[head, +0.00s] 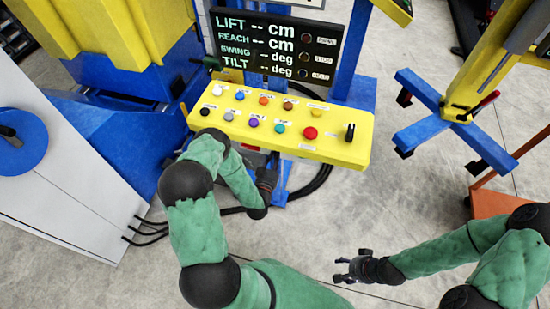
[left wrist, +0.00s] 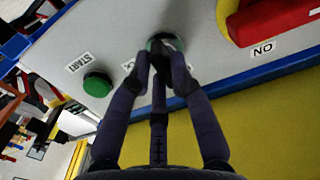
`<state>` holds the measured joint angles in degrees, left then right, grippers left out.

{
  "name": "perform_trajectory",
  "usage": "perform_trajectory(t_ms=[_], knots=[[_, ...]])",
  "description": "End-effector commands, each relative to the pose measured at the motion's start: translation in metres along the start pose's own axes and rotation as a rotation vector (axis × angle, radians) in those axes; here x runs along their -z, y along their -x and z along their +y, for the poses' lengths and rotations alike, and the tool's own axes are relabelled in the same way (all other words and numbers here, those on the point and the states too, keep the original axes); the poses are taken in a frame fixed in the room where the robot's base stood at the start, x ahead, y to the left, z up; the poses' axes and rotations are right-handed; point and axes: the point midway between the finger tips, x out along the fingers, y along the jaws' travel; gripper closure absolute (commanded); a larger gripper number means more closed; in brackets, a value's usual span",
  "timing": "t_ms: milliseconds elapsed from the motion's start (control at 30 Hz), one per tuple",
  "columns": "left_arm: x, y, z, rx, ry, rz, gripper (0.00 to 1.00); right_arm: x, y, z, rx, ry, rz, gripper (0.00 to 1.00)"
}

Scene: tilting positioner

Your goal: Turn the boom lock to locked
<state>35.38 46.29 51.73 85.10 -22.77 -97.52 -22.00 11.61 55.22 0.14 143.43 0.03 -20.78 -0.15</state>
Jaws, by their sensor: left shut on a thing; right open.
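A yellow control console (head: 235,126) carries several coloured buttons and a black knob (head: 350,132) at its right end. I cannot read which control is the boom lock. My left gripper (head: 265,180) is just below the console's front edge. My right gripper (head: 352,268) is open and empty over the floor.
Beside the gripped control are a green button (left wrist: 97,83) near a START label and a red part on yellow (left wrist: 275,18). A display (head: 275,45) stands behind the console. A blue-and-yellow stand (head: 440,125) is at right. Black cables cross the floor.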

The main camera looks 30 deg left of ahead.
Motion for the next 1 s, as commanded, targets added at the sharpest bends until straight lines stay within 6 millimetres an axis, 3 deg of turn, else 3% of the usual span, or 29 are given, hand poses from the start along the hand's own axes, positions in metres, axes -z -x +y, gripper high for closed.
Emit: perform_trajectory(t_ms=[367,1000], knots=[[-0.003,0.0,-0.001,-0.001,-0.222,-0.001,1.0,0.0,-0.012,0.004,0.0,0.0,0.0,0.43],[-0.005,0.0,-0.003,-0.001,-0.829,0.0,1.0,0.002,-0.04,0.014,0.0,0.0,0.0,0.43]])
